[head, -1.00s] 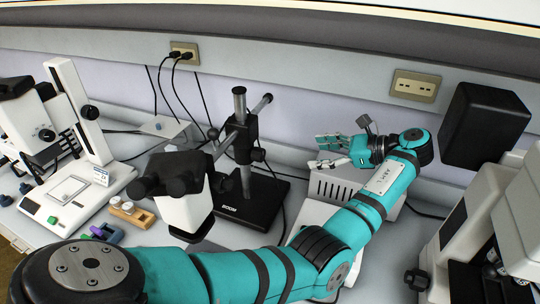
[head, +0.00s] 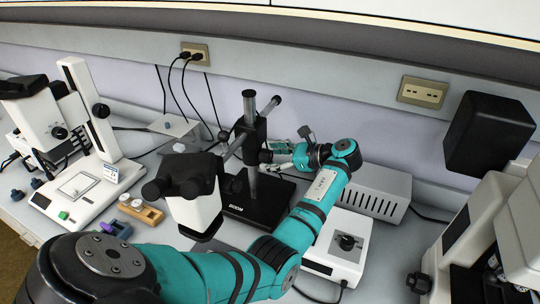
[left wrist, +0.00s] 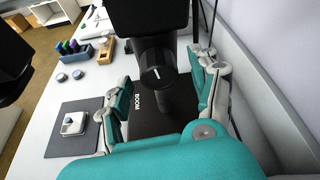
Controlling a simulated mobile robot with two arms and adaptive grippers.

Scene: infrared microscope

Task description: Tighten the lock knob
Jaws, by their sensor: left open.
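The lock knob (left wrist: 157,73) is a black round knob with a white line on its face, on the post of the boom stand. In the left wrist view it lies ahead, between the two fingers. In the head view the boom stand's post (head: 249,108) rises from a black base (head: 262,208) marked BOOM. My left gripper (head: 284,153) is at the right side of the post, pointing left. In the left wrist view this gripper (left wrist: 163,95) is open, its fingers apart on either side of the knob. I cannot see contact. My right gripper is not in view.
The boom's microscope head (head: 195,205) hangs at the front left of the post. Another microscope (head: 95,125) stands at the left. Cables hang behind the post.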

